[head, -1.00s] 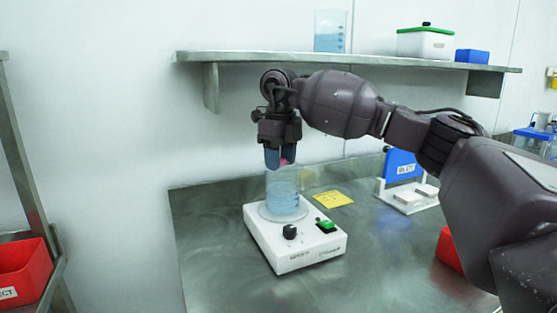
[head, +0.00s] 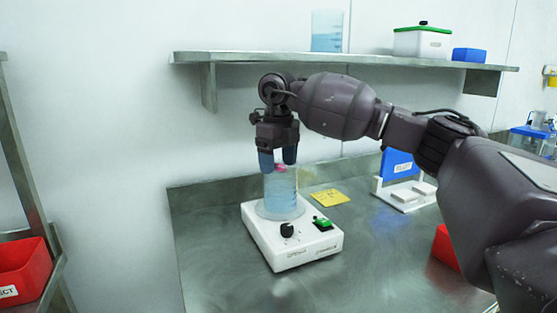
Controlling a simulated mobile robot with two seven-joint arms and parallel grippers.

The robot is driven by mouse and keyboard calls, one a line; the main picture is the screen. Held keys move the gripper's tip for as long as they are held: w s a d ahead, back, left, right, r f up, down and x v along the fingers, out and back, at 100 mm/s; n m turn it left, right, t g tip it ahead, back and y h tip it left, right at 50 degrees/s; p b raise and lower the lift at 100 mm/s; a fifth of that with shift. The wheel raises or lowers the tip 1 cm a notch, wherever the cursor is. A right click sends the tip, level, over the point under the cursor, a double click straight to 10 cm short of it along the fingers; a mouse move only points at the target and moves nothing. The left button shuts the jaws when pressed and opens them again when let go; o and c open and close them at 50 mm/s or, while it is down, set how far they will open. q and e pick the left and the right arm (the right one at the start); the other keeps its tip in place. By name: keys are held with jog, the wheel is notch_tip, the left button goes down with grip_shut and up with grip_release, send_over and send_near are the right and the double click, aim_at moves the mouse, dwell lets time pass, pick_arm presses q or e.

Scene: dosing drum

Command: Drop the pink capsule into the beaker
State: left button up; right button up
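The clear beaker (head: 281,196) with bluish liquid stands upright on the white stirrer plate (head: 292,246). My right gripper (head: 278,162) points down right over the beaker's mouth, its blue fingertips spread apart. The small pink capsule (head: 281,168) shows at the level of the fingertips and the beaker's rim, between the fingers. The fingers appear clear of it on at least one side; whether it is inside the rim is hard to tell. My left gripper is out of view.
A yellow note (head: 329,198) lies behind the stirrer plate. A white stand with a blue panel (head: 398,164) and a red bin (head: 446,248) are to the right. A shelf (head: 330,59) above holds another beaker (head: 326,31) and boxes. The table's front left is clear.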

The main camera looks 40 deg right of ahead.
jog(key=shift+r, duration=0.1)
jog(key=shift+r, duration=0.2)
notch_tip(320, 180, up, 7)
jog(key=shift+s+p, duration=0.1)
jog(key=shift+p, duration=0.45)
jog(key=shift+r, duration=0.5)
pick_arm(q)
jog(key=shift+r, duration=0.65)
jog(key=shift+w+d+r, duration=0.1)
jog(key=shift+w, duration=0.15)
